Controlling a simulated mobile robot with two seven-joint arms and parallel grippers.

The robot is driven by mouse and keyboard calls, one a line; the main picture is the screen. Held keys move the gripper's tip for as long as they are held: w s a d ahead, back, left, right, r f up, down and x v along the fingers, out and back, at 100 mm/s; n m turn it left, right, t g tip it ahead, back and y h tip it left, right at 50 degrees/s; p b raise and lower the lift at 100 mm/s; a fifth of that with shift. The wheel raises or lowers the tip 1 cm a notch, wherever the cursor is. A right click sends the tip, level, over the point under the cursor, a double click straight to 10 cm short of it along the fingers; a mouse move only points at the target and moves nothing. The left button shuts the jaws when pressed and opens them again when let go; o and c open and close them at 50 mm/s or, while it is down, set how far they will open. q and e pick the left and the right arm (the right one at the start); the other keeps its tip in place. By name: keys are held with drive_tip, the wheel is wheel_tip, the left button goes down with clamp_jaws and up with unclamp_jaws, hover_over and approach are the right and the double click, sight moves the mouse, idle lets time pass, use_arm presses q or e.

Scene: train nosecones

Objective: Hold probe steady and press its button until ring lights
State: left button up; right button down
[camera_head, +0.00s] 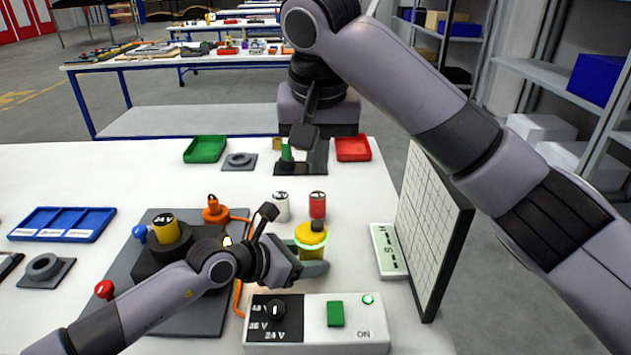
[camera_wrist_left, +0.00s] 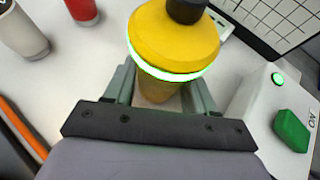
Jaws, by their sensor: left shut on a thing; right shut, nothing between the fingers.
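The probe (camera_head: 311,237) is a yellow cylinder with a dark button (camera_head: 319,225) on top. A ring around it glows bright green-white; the glowing ring also shows in the left wrist view (camera_wrist_left: 172,74). My left gripper (camera_head: 312,268) is shut around the probe's lower body and holds it upright or nearly so, button up. The probe's lower end is partly hidden by the fingers. My right gripper (camera_head: 316,156) is shut and empty, behind and apart from the probe, near the black bracket with a green piece (camera_head: 287,154). Its fingertips are hard to make out.
A control box (camera_head: 370,341) with a knob, green switch and lit lamp stands in front. White (camera_head: 281,208) and red (camera_head: 317,204) cylinders stand behind the probe. A gridded panel (camera_head: 428,222) stands at right. Green (camera_head: 205,149) and red (camera_head: 352,149) trays lie behind.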

use_arm(q)
drive_tip(key=shift+a+f, duration=0.1)
idle(0.3)
drive_tip(key=o, duration=0.9)
drive_tip(key=v, duration=1.2)
drive_tip(key=shift+s, duration=0.1)
